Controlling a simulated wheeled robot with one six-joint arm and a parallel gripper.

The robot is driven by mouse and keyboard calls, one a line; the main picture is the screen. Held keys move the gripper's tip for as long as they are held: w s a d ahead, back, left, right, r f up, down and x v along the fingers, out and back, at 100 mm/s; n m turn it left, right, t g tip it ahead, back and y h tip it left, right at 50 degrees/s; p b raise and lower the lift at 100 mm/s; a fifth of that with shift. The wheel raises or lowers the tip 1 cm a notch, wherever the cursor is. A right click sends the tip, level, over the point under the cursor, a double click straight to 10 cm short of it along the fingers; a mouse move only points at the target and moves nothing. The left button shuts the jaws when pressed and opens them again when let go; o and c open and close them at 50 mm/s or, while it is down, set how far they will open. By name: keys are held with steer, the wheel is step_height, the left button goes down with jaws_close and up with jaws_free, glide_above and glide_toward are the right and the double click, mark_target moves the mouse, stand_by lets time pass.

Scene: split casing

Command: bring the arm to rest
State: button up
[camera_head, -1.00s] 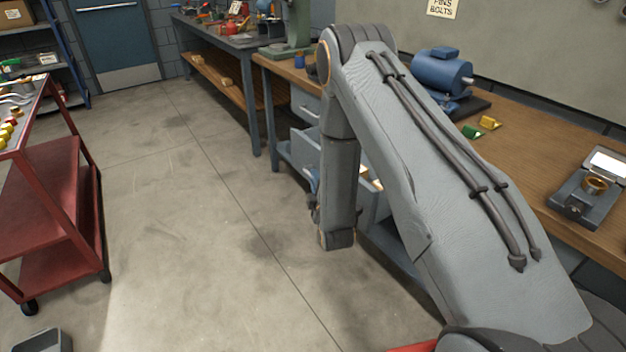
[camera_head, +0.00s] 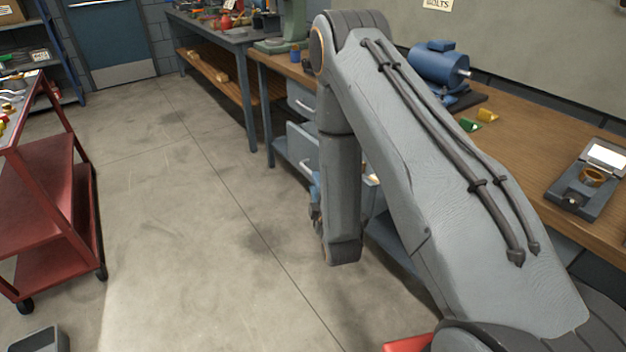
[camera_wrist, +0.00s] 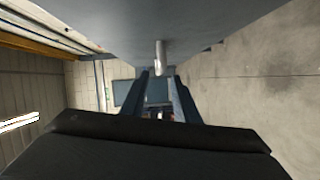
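My arm rises from the lower right in the head view, bends at the elbow, and its forearm hangs down in front of the bench. My gripper is mostly hidden behind that forearm; a small part shows at its left edge. In the wrist view my gripper (camera_wrist: 162,88) has two blue-grey fingers with a gap between them and nothing visibly held. A grey-blue panel with a silver handle (camera_wrist: 160,57) lies close above the fingers; it looks like a drawer front.
The workbench (camera_head: 535,130) carries a blue motor (camera_head: 438,65), green and yellow pieces, and a grey case (camera_head: 590,182). Pulled-out drawers (camera_head: 301,140) are beside my forearm. A red cart (camera_head: 45,190) stands at left. Open floor (camera_head: 190,220) lies between.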

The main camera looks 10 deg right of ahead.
steer(key=shift+s+r, duration=0.1)
steer(key=shift+s, duration=0.65)
steer(key=s+d+r+m+g, duration=0.1)
steer(key=s+r+m+g, duration=0.3)
steer(key=s, duration=0.5)
steer(key=s+d+r+m+g, duration=0.2)
steer(key=s+r+m+g, duration=0.3)
steer(key=s, duration=0.5)
steer(key=s+d+r+m+g, duration=0.2)
steer(key=s+r+m+g, duration=0.3)
steer(key=s, duration=0.5)
steer(key=m+g, duration=0.2)
steer(key=g, duration=0.1)
steer(key=shift+r+m+h, duration=0.25)
steer(key=shift+m+h, duration=0.05)
steer(key=shift+d, duration=0.2)
